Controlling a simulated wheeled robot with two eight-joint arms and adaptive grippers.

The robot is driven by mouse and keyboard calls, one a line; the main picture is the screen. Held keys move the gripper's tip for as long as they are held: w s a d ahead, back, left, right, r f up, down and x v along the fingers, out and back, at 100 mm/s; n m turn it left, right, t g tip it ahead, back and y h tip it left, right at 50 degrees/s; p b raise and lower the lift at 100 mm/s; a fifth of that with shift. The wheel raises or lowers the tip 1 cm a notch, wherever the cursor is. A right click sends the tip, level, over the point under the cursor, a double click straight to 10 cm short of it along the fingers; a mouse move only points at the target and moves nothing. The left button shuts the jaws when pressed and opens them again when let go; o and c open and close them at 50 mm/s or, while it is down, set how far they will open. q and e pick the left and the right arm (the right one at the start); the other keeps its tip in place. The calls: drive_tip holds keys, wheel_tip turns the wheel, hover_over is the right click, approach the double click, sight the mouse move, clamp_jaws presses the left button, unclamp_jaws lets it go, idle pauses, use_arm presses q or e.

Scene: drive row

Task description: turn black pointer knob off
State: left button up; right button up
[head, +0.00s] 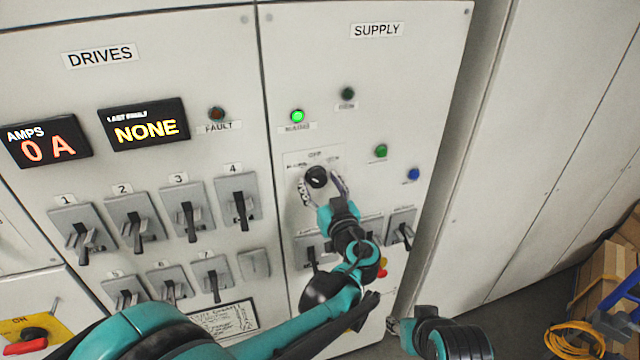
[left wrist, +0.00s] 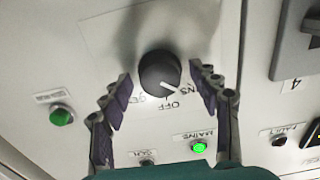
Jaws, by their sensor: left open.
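The black pointer knob (head: 316,177) is on the SUPPLY panel, under an OFF label. It also shows in the left wrist view (left wrist: 158,73), where the picture is upside down. Its white mark points down and right there, toward the partly hidden label ending in "NS", to the side of OFF. My left gripper (head: 322,182) is open, with one finger on each side of the knob. In the left wrist view its fingertips (left wrist: 160,80) appear apart from the knob. My right gripper (head: 393,326) shows partly at the bottom; its jaw opening is unclear.
A lit green MAINS lamp (head: 297,116) is above the knob. A green button (head: 381,151) and a blue one (head: 413,174) are to the right. Grey lever switches (head: 239,202) fill the DRIVES panel. Boxes (head: 605,270) and a yellow cable coil (head: 576,340) lie at far right.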

use_arm(q)
drive_tip(key=shift+c, duration=0.3)
drive_tip(key=c, duration=1.1)
drive_tip(key=shift+m, duration=0.3)
drive_tip(key=m+b, duration=0.1)
drive_tip(key=m, duration=0.3)
drive_tip(key=m+b, duration=0.1)
drive_tip(key=m, duration=0.4)
